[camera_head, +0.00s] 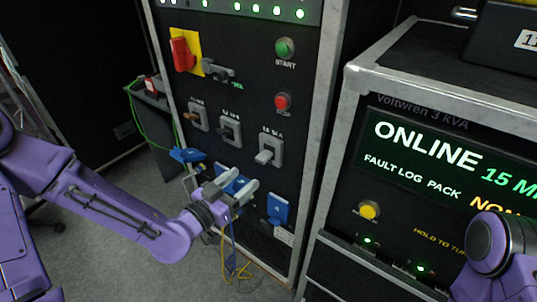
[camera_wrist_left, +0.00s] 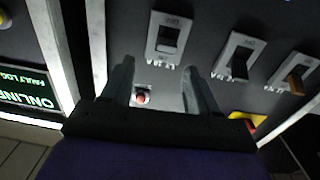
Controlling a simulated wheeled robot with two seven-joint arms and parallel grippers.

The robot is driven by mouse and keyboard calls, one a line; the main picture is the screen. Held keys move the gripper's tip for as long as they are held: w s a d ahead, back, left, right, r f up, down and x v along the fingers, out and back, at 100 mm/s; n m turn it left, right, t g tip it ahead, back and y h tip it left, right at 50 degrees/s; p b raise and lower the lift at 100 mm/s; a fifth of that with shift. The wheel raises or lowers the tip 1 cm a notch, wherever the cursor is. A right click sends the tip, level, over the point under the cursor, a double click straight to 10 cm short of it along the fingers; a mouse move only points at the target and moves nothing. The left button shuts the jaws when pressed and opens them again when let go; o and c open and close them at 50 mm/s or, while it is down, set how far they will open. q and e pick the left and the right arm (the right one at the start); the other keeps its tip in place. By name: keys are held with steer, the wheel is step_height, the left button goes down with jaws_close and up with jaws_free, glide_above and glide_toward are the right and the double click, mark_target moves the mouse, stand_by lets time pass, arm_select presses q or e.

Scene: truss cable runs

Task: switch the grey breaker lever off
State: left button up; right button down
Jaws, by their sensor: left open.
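The grey breaker lever (camera_head: 264,157) sits on the rightmost of three breaker plates on the black rack panel. It sticks out toward the lower left of its plate in the head view. In the left wrist view, where the panel looks upside down, the grey lever (camera_wrist_left: 169,34) is at the top, just beyond my fingers. My left gripper (camera_head: 238,184) is open and empty, below the breaker row and apart from the lever. Its two fingers (camera_wrist_left: 158,72) show in the wrist view with a gap between them. My right gripper is out of frame; only part of that arm shows.
A black-lever breaker (camera_head: 229,131) and an orange-lever breaker (camera_head: 197,115) are left of the grey one. A red rotary switch (camera_head: 183,54), green start button (camera_head: 285,48) and red stop button (camera_head: 282,101) are above. Blue sockets (camera_head: 278,209) and hanging cables are below.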

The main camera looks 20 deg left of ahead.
mark_target(259, 160)
arm_select(q)
steer(key=shift+y, duration=0.5)
steer(key=w, duration=0.2)
steer(key=w+p, duration=0.1)
steer(key=w, duration=0.2)
steer(key=shift+w+d+r, duration=0.15)
steer(key=shift+d, duration=0.05)
steer(key=shift+w+d+p, duration=0.3)
steer(key=shift+w+d, duration=0.45)
steer(key=shift+w, duration=0.35)
steer(key=shift+w+d+r, duration=0.1)
steer(key=shift+d, duration=0.05)
steer(key=shift+w, duration=0.1)
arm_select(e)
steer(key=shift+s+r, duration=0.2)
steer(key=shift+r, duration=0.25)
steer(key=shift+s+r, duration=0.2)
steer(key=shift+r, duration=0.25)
